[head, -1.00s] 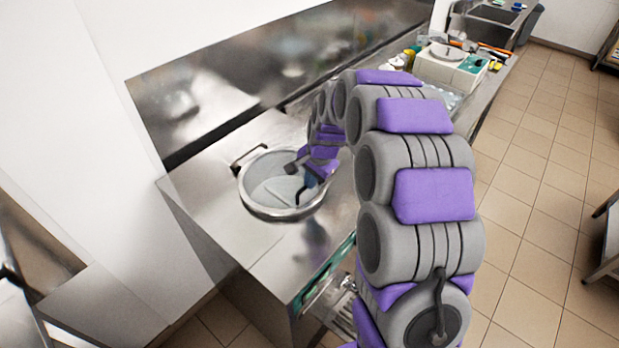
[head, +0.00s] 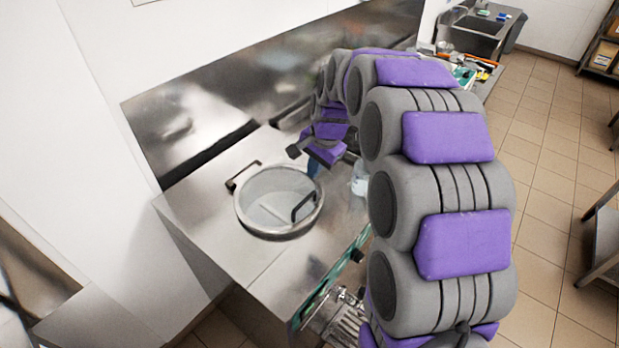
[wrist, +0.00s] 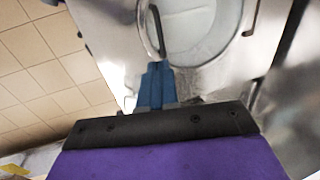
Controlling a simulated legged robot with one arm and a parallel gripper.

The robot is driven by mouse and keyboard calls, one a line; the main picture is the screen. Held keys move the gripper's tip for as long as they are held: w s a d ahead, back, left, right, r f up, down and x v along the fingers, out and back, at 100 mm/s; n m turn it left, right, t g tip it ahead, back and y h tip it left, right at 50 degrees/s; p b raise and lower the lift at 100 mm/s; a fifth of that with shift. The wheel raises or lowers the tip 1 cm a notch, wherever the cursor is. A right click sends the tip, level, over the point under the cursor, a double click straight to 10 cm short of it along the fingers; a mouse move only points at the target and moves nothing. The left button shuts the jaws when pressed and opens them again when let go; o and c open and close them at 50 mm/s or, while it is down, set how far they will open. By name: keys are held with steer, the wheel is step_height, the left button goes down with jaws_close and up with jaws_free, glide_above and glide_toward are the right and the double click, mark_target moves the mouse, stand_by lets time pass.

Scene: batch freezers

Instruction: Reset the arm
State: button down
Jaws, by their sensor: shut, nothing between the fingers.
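My arm, grey with purple pads, arches over the steel counter in the head view. My gripper (head: 314,168) hangs at its end, above and to the right of the round lidded opening. In the wrist view the blue fingers of my gripper (wrist: 155,70) are shut with nothing between them. The batch freezer (head: 205,215) has a steel top with a round clear lid (head: 262,212). The lid lies closed and has a black handle (head: 304,206). In the wrist view the fingertips overlap the near end of this handle (wrist: 157,30), but the gap cannot be told.
Another black handle (head: 243,175) stands at the lid's left edge. A clear container (head: 360,180) stands right of the gripper, partly hidden by my arm. A sink (head: 478,25) is at the back. Tiled floor (head: 545,150) is open on the right.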

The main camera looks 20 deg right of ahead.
steer(key=s+a+f+n+g+b, duration=0.1)
steer(key=s+n, duration=0.4)
steer(key=s, duration=1.4)
steer(key=s+a+f+n+g+h+b, duration=0.1)
steer(key=s+n, duration=0.4)
steer(key=s, duration=1.4)
steer(key=shift+a+f+n+g+h+b, duration=0.35)
steer(key=shift+a+g+b, duration=0.25)
steer(key=shift+g+b, duration=0.35)
